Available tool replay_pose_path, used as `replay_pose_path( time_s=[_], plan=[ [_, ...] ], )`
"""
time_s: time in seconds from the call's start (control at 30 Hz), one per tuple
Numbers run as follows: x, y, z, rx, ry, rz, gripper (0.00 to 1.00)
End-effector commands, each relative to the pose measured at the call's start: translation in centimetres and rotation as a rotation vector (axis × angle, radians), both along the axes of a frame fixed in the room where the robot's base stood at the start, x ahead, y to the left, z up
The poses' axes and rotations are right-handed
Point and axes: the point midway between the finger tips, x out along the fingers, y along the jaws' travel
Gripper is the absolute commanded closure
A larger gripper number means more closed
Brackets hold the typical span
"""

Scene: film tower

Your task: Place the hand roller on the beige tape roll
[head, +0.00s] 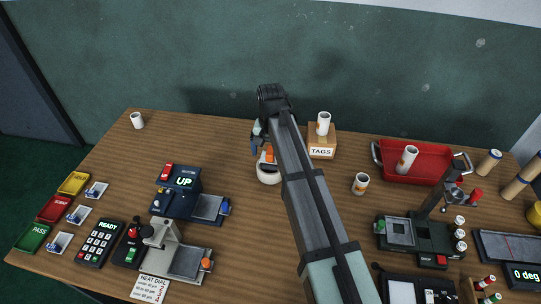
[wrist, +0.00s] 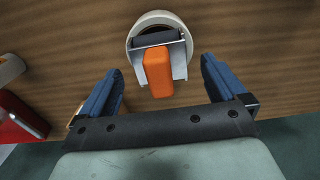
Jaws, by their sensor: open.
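The beige tape roll (head: 268,178) stands on the wooden table and shows as a pale ring in the wrist view (wrist: 135,48). The hand roller has an orange handle (wrist: 158,75), a metal frame and a dark cylinder. Its cylinder and frame lie over the tape roll's ring in the wrist view, and its handle sticks out toward my gripper. The handle also shows in the head view (head: 269,154). My gripper (wrist: 161,70) is open, with one blue finger on each side of the handle and clear gaps.
A TAGS box (head: 321,151) with a white cup-like roll on top stands just right of my gripper. A red tray (head: 430,167) lies farther right. Another white roll (head: 360,184) stands right of my arm. A dark UP device (head: 179,183) is at left. The back-left table is mostly clear.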

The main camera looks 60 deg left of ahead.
Motion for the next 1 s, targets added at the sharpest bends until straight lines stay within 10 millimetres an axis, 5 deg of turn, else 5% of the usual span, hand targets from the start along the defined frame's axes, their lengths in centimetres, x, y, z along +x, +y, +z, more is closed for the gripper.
replay_pose_path(
  time_s=[0.43,1.0],
  plan=[
    [0.0,0.1,7.6,0.001,-0.001,0.000,0.02],
    [0.0,0.0,9.2,0.000,0.000,0.000,0.02]
  ],
)
